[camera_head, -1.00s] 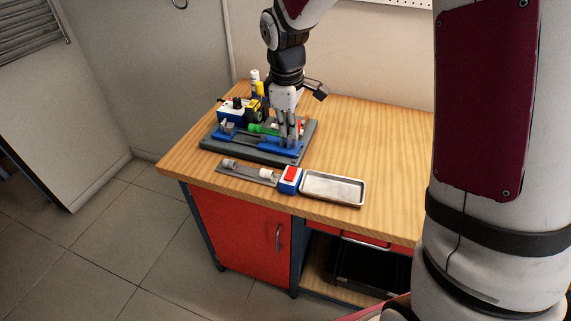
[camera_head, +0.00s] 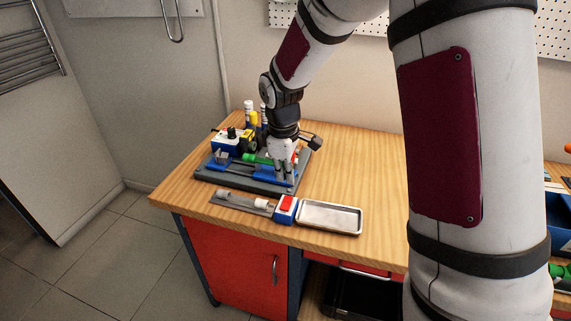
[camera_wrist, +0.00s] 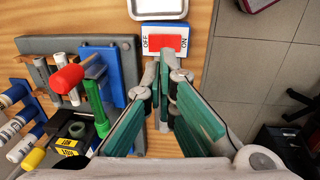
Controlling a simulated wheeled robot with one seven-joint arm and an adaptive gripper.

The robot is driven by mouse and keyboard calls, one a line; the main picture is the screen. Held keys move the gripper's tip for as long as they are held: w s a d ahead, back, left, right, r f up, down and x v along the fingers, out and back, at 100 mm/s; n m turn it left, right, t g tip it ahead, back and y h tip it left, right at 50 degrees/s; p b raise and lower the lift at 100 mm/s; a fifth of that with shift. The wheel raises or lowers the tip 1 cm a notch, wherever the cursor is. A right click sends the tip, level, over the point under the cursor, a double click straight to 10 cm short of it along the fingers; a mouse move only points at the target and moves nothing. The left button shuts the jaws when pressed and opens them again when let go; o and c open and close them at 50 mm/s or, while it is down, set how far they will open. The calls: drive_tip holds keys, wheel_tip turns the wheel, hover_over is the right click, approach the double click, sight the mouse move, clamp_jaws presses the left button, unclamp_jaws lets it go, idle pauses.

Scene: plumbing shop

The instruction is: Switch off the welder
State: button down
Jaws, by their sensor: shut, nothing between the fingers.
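The switch box (camera_head: 286,207) is blue and white with a red rocker and sits near the bench's front edge. In the wrist view the same box (camera_wrist: 148,30) shows OFF at the left and ON at the right of the red rocker (camera_wrist: 165,42). I cannot tell which side is pressed. The welder fixture (camera_head: 205,175), a grey base with blue blocks and a green bar, lies behind it. My gripper (camera_head: 285,181) points down over the fixture's front right part, behind the switch box.
A metal tray (camera_head: 330,217) lies right of the switch box. A grey strip with pale pipe pieces (camera_head: 242,201) lies to its left. Several bottles (camera_wrist: 18,125) stand behind the fixture. The bench top (camera_head: 355,165) is clear to the right.

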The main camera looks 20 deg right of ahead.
sight(287, 201)
drive_tip(key=f, duration=0.7)
drive_tip(key=shift+w+d+f+p, duration=0.25)
drive_tip(key=shift+w+f+p, duration=0.1)
drive_tip(key=shift+p, duration=0.05)
drive_tip(key=shift+w+f, duration=0.1)
drive_tip(key=shift+f, duration=0.15)
drive_tip(key=shift+f, duration=0.1)
